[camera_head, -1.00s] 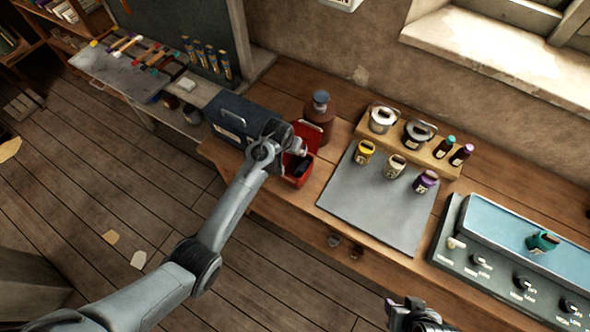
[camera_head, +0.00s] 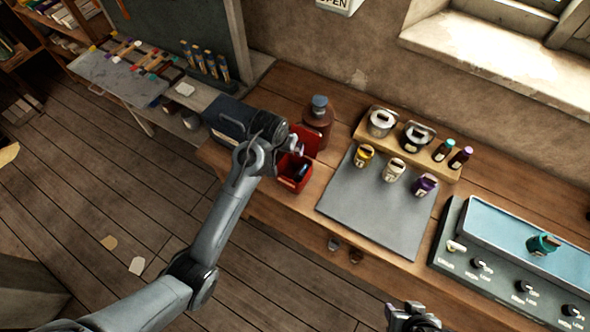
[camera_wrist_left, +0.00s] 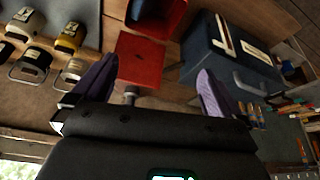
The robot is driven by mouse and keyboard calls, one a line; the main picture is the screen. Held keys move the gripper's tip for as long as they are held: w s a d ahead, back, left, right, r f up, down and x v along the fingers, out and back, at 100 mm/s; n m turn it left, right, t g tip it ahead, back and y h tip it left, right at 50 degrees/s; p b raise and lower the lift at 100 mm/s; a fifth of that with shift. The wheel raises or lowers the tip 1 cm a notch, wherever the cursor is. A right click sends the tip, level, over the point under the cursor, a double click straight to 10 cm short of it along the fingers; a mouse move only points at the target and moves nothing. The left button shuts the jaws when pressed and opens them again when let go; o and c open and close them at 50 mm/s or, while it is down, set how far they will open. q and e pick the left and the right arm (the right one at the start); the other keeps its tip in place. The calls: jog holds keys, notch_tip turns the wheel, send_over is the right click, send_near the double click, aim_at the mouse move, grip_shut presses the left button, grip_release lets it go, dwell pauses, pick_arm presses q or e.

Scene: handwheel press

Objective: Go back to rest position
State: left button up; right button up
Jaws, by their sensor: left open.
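My left gripper (camera_head: 292,145) is over the workbench, beside the raised lid of a small red box (camera_head: 283,186). In the left wrist view its two purple-grey fingers (camera_wrist_left: 152,88) are spread wide with nothing between them. The red box (camera_wrist_left: 158,22) and its lid (camera_wrist_left: 140,60) show beyond the fingers. A dark blue item (camera_head: 302,171) lies in the box. My right gripper (camera_head: 414,318) is at the bottom edge of the head view, partly cut off, in front of the bench; its jaws are not clear.
A dark blue toolbox (camera_head: 226,117) stands close by my left gripper, and a brown bottle (camera_head: 318,115) behind it. A grey mat (camera_head: 370,210) has three small jars along its back edge. A wooden rack (camera_head: 440,163) holds pots and bottles. A control panel (camera_head: 500,285) is at right.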

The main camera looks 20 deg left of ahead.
pick_arm(q)
jog(key=shift+s+f, duration=0.1)
jog(key=s+a+f+g+p, duration=0.1)
jog(key=s+f+g+p, duration=0.15)
jog(key=s+f, duration=0.45)
jog(key=s+a+f+g+p, duration=0.1)
jog(key=s+f+p, duration=0.2)
jog(key=s, duration=0.9)
jog(key=s+a+r+p, duration=0.1)
jog(key=s+r+p, duration=0.25)
jog(key=s, duration=0.85)
notch_tip(320, 180, up, 13)
jog(key=s+m+t, duration=0.1)
jog(key=m+t, duration=0.1)
jog(key=shift+s+f+t+p, duration=0.15)
jog(key=shift+s+t+p, duration=0.05)
jog(key=shift+t+p, duration=0.15)
